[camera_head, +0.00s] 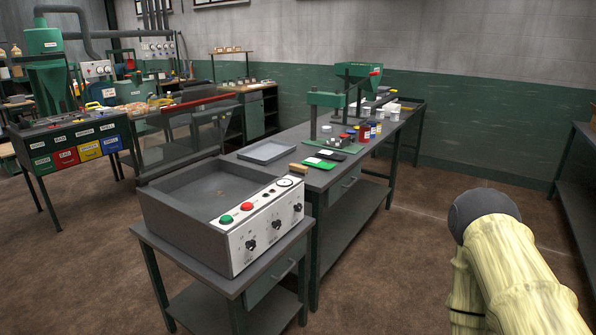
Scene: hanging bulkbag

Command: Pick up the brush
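A small tan-brown block-like object (298,168), which looks like the brush, lies at the near left edge of the long grey workbench (343,178). It is small in the picture, and its bristles cannot be made out. It lies just right of a shallow grey tray (266,152) and left of a green and white card (320,162). A pale yellow, cloth-like limb with a dark grey rounded end, which seems to be part of my arm, shows at the lower right, well apart from the bench. My gripper's fingers are not in view.
A grey machine with knobs and red and green buttons (266,224) stands on a lower table in front of the bench. Brown floor is clear right of the bench. A dark table (575,190) stands far right.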

